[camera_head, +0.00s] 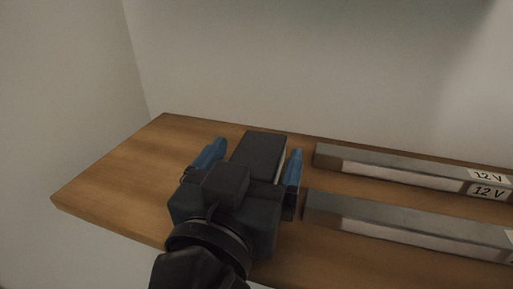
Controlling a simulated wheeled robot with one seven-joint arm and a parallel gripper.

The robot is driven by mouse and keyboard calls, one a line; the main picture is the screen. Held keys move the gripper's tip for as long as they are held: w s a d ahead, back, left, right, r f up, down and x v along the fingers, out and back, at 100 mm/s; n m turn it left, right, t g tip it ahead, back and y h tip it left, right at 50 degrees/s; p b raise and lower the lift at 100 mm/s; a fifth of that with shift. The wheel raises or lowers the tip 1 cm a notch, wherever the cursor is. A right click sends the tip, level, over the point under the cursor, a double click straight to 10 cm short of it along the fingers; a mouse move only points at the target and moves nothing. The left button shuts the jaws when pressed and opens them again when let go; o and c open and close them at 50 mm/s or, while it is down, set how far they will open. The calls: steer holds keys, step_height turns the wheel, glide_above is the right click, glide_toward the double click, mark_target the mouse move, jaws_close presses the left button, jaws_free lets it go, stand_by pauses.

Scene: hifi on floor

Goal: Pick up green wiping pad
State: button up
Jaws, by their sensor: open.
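My gripper (258,147) is over the wooden shelf in the head view, seen from behind and above. Its two blue fingers are spread apart, one on each side. A dark grey block with a flat top (262,150) shows between the fingers. I cannot tell whether the fingers touch it, and no green shows on it. I see no clearly green pad in this view. My gripper's black body and wrist hide the shelf below and in front of them.
The wooden shelf (120,180) has bare room on its left. Two long grey metallic bars with "12 V" labels, a rear one (390,168) and a front one (400,222), lie to the right of my gripper. Pale walls stand behind and at the left.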

steer(key=shift+c, duration=0.3)
steer(key=c, duration=1)
